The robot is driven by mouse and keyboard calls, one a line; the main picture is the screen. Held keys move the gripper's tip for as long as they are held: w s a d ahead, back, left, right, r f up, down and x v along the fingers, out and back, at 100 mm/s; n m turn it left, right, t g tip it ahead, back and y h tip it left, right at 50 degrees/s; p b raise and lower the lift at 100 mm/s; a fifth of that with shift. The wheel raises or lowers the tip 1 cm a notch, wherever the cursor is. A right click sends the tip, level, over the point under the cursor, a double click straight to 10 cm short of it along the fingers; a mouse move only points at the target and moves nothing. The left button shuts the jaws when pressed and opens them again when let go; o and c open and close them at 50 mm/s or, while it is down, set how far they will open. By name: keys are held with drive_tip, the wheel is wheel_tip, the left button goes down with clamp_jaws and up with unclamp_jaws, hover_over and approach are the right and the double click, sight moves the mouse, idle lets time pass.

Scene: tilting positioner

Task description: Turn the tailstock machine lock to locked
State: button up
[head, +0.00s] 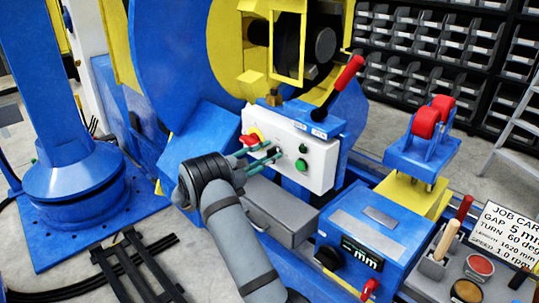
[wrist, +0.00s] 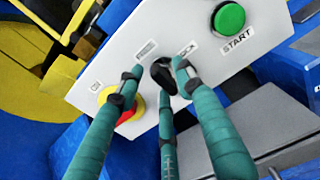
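The lock is a black knob (wrist: 162,72) on the white control panel (wrist: 170,25), below two small labels, one of which seems to read LOCK. My gripper (wrist: 158,80) has three teal fingers around the knob in the wrist view. The right fingertip is close to the knob, perhaps touching. The left fingertip stands a little apart from it, and the third finger is below. In the head view my gripper (head: 275,152) reaches the panel (head: 318,172) from the left, and its fingers largely hide the knob there.
A red stop button on a yellow base (wrist: 130,105) sits close beside the left finger. A green START button (wrist: 229,18) is at the upper right. A red-handled lever (head: 340,85) rises above the panel. A grey box (head: 275,210) lies below it.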

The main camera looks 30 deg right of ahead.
drive_tip(key=shift+w+d, duration=0.2)
drive_tip(key=shift+d, duration=0.45)
drive_tip(key=c, duration=0.3)
clamp_jaws()
